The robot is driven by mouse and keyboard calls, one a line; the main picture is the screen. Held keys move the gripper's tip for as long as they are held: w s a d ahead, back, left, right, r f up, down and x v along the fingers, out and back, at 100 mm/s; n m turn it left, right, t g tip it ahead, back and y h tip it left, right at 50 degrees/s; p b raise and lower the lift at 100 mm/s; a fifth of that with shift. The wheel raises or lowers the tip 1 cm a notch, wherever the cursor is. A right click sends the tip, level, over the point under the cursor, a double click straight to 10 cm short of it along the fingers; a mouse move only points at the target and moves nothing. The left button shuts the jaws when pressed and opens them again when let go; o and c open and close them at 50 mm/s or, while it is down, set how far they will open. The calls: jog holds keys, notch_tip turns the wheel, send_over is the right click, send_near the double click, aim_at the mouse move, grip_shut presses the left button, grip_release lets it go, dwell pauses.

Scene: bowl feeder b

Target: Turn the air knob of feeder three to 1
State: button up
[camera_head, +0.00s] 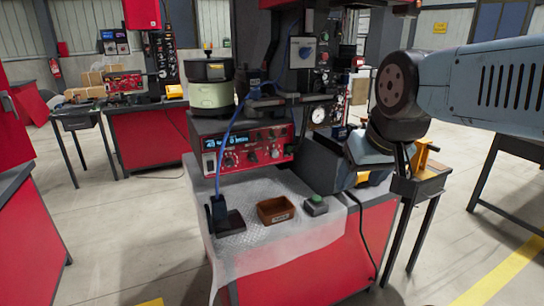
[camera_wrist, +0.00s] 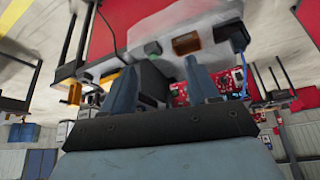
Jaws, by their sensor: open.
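The bowl feeder (camera_head: 210,92) stands at the back of the nearest red bench in the head view. Below it is a red control panel (camera_head: 250,146) with a lit blue display and several small knobs. I cannot read which knob is the air knob or a feeder number. The panel also shows, upside down, in the wrist view (camera_wrist: 180,93). My gripper (camera_wrist: 158,66) is open and empty, its two fingers apart. In the head view my arm comes in from the right, and the gripper hangs right of the panel, well apart from it.
A brown tray (camera_head: 275,211), a small grey box with a green button (camera_head: 315,205) and a dark holder with a blue cable (camera_head: 219,212) stand on the bench's metal top.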

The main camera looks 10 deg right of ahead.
aim_at(276, 154)
jog(key=w+a+f+n+t+y, duration=0.15)
jog(key=w+f+t, duration=0.35)
jog(key=w, duration=1.1)
jog(key=w+d+f+n+t, duration=0.15)
jog(key=w+f, duration=0.55)
jog(key=w, duration=0.9)
jog(key=w+a+f+t+y, duration=0.3)
jog(key=w+f+t+y, duration=0.15)
jog(key=f, duration=0.25)
jog(key=shift+t+h, duration=0.4)
jog(key=shift+h, duration=0.1)
jog(key=x, duration=1.4)
jog(key=shift+w+d+f, duration=0.15)
jog(key=shift+w+f, duration=0.05)
jog(key=c, duration=1)
jog(key=shift+c, duration=0.2)
